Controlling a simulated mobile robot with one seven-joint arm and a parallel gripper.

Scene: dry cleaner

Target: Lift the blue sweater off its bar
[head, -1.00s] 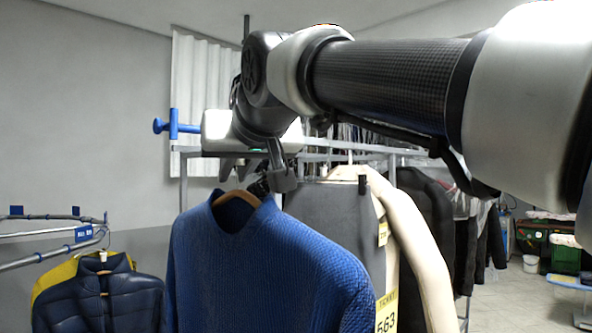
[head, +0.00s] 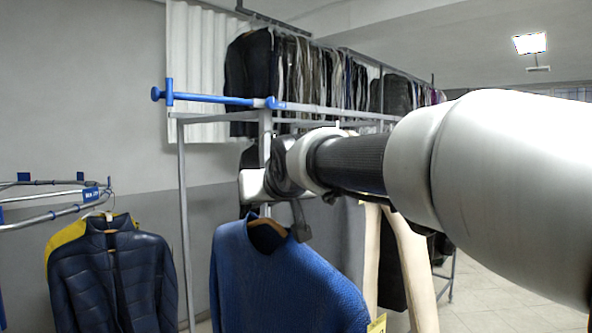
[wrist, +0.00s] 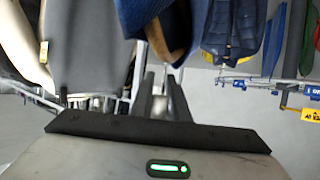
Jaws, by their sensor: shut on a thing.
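The blue sweater (head: 285,285) hangs upright on a wooden hanger (head: 268,226) in the lower middle of the head view. My gripper (head: 254,208) is right above its collar, shut on the hanger's top; the fingers are mostly hidden there. In the wrist view my gripper (wrist: 160,78) reaches toward the wooden hanger (wrist: 157,42) and the sweater (wrist: 140,14); the hook itself is hard to make out. The blue bar (head: 215,98) at upper left shows its whole length bare, and the sweater hangs below and apart from it.
A grey rail frame (head: 182,230) stands behind the sweater. A grey garment (head: 345,245) and a cream garment (head: 415,265) hang close at its right. A curved rail (head: 45,219) with a navy jacket (head: 112,275) is at left. Floor at right is open.

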